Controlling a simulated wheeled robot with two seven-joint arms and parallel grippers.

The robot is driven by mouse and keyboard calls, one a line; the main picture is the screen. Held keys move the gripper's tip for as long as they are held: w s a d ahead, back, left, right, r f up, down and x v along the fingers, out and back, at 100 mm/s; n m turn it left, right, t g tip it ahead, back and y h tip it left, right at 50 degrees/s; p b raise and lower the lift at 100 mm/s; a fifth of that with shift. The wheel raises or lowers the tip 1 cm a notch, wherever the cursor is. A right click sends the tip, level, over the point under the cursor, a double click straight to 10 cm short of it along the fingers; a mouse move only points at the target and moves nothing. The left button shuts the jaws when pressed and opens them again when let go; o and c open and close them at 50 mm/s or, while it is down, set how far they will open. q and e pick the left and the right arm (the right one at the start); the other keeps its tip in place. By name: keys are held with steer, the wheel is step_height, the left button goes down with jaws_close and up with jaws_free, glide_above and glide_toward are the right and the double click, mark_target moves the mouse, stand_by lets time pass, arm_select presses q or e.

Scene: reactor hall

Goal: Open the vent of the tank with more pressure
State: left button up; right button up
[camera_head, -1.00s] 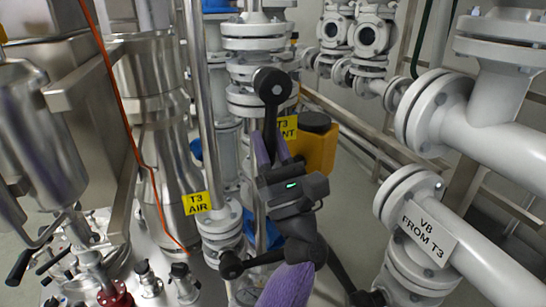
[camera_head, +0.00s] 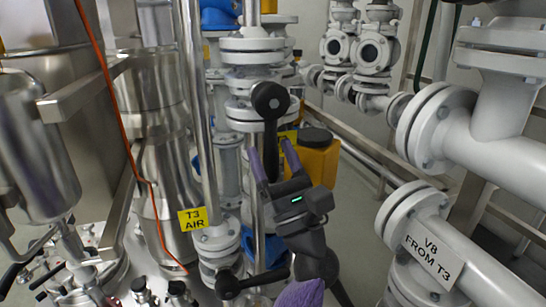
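A black lever with a round knob (camera_head: 270,100) stands on the white flanged pipework in the middle. Behind it is a yellow label (camera_head: 288,136), mostly hidden, its text unreadable now. Another black lever (camera_head: 228,286) lies near horizontal below the yellow "T3 AIR" label (camera_head: 192,219). My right gripper is not in view. No pressure gauge can be read.
Large steel vessels (camera_head: 160,120) fill the left, with an orange cable in front. A white pipe marked "V8 FROM T3" (camera_head: 428,258) stands at the right. A yellow container (camera_head: 312,160) is behind my gripper. Grey floor shows between the pipes.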

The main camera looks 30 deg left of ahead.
arm_select(q)
steer(key=shift+f, duration=0.1)
steer(key=b+v, duration=0.1)
steer(key=v, duration=0.8)
steer(key=shift+s+d+f, duration=0.2)
steer(key=shift+f, duration=0.1)
